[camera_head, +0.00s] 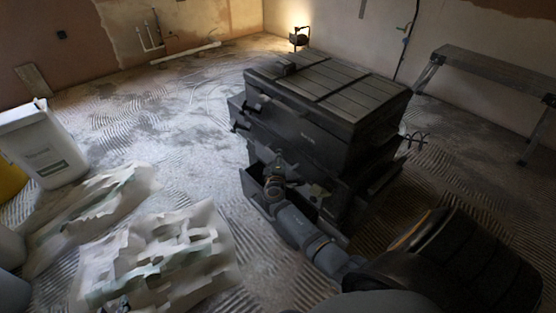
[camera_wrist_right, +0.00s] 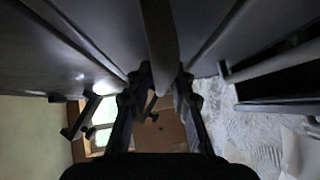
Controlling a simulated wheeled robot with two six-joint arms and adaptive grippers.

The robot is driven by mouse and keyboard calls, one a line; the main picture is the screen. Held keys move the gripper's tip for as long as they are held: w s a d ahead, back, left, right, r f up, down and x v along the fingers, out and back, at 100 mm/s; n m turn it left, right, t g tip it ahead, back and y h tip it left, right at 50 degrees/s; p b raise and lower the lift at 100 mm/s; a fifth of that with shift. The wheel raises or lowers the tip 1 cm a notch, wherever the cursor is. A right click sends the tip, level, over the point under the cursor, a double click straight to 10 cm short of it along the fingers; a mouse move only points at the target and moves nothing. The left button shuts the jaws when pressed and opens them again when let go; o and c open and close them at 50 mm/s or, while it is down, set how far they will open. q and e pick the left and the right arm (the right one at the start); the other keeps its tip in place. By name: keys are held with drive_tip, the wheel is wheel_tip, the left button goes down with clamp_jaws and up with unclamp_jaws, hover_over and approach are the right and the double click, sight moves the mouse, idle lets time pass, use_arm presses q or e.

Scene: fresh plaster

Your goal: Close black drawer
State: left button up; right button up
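The black drawer (camera_head: 255,196) is the lower one of a dark tool chest (camera_head: 318,140) in the head view. It stands pulled out toward the lower left, with a dark gap showing inside. My right arm reaches in from the lower right, and my right gripper (camera_head: 274,172) is at this open drawer. In the right wrist view, my right gripper (camera_wrist_right: 158,82) has its two fingers apart. A dark bar-like edge runs down between them from above; I cannot tell whether they touch it. My left gripper is not in view.
Crumpled sheets (camera_head: 165,255) lie on the ridged floor at the lower left. A white canister (camera_head: 42,150) stands at the far left. A grey bench (camera_head: 490,72) is at the right. A lit lamp (camera_head: 299,37) stands behind the chest.

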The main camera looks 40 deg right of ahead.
drive_tip(key=v, duration=1.2)
